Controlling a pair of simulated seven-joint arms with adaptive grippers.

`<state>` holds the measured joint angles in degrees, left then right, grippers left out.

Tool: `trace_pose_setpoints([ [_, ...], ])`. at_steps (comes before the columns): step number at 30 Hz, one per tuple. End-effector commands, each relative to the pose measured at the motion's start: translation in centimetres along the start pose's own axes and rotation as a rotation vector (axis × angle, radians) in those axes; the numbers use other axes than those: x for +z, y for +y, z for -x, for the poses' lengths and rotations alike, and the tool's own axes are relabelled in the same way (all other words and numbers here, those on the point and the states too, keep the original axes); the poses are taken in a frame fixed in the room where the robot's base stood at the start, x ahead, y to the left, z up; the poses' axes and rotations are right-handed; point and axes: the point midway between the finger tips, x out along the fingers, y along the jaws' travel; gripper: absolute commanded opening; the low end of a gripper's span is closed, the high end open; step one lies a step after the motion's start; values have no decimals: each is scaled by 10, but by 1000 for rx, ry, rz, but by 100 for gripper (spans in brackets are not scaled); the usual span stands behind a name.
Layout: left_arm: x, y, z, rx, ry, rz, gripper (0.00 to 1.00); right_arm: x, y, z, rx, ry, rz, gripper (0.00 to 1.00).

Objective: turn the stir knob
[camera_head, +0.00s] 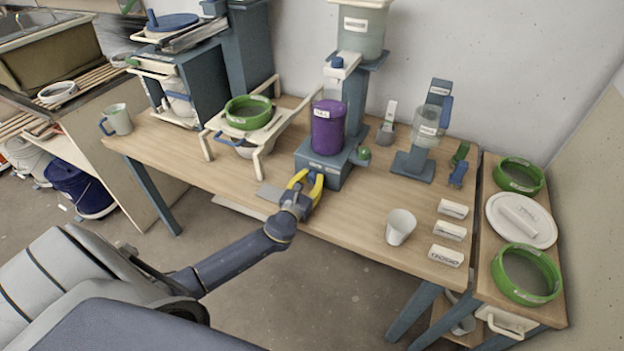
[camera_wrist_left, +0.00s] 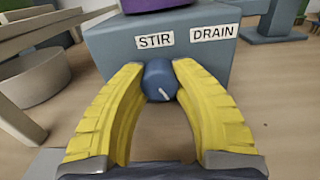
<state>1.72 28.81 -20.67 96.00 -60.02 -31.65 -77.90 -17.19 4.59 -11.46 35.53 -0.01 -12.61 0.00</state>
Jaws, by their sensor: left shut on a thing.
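The stir knob (camera_wrist_left: 160,82) is a small blue round knob with a white pointer line, on the front of a blue-grey box below the label STIR. The pointer slants down to the right in the left wrist view. My left gripper (camera_wrist_left: 160,85) has its yellow fingers on both sides of the knob, shut on it. In the head view the left gripper (camera_head: 307,184) reaches the front of the box (camera_head: 337,180) and hides the knob. A purple container (camera_head: 328,128) stands on the box. My right gripper is not in view.
A white cup (camera_head: 400,227) and several white labelled blocks (camera_head: 447,256) stand to the right on the table. A cream stand with a green ring (camera_head: 248,112) is to the left. The table front near the cup is mostly clear.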

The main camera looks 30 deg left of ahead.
Motion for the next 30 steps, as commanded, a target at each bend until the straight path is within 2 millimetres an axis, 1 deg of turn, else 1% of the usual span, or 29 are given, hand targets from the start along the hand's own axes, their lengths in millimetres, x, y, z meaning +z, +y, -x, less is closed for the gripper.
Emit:
trace_pose_setpoints([
  [5,-2,0,1,1,5,73,0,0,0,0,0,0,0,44],
  [21,-2,-1,1,0,15,456,0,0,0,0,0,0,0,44],
  [30,-2,-1,1,-1,19,578,0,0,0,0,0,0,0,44],
])
